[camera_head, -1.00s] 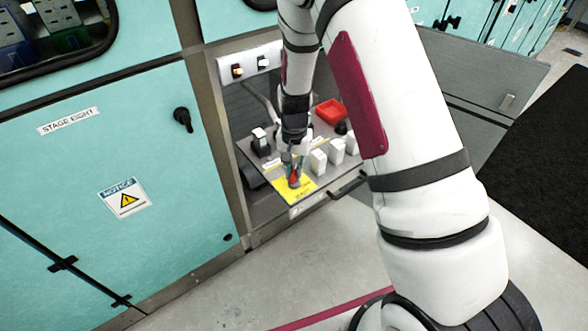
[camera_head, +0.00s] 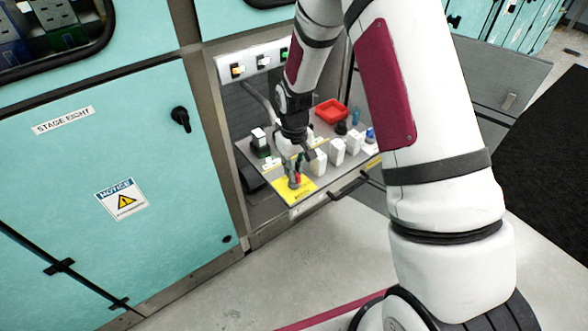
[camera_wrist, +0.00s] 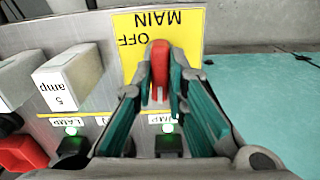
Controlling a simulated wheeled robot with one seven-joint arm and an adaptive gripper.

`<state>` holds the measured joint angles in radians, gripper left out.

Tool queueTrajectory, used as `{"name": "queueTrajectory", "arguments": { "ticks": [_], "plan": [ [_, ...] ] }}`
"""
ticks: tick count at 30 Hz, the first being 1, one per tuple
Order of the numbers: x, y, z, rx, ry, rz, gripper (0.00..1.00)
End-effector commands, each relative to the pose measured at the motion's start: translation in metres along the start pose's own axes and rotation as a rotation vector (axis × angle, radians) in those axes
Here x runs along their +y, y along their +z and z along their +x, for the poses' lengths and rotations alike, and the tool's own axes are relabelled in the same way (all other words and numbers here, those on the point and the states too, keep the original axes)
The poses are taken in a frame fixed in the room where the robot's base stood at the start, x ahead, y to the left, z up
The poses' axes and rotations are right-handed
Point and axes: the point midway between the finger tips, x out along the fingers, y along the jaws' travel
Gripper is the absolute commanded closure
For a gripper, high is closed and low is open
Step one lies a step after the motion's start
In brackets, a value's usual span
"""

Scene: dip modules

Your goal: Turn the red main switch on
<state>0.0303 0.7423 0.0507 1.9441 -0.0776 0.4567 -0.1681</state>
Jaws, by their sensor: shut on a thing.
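The red main switch (camera_wrist: 160,65) stands on a yellow label (camera_wrist: 185,25) reading MAIN and OFF, upside down in the wrist view. Its lever runs up and down in that picture, with a white mark at its lower end. My gripper (camera_wrist: 162,62) is shut on the lever, one finger on each side. In the head view the yellow label (camera_head: 294,192) lies at the panel's front, and my gripper (camera_head: 297,170) reaches down over it, partly hiding the switch. Green lamps (camera_wrist: 70,131) are lit near the switch.
White blocks (camera_wrist: 70,75), one marked "5 amp", stand beside the switch. A red tray (camera_head: 331,111) sits farther back on the panel. Upright indicators (camera_head: 263,61) glow green and orange behind. A black handle (camera_head: 349,186) runs along the front edge.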

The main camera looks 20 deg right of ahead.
Motion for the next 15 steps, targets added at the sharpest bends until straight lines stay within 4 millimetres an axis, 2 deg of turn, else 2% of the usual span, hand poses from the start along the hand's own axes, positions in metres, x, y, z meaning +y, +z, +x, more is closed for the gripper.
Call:
{"name": "queueTrajectory", "arguments": {
  "ticks": [15],
  "plan": [
    [0.0001,0.0003,0.0006,-0.001,0.0,-0.087,1.0]
  ]
}}
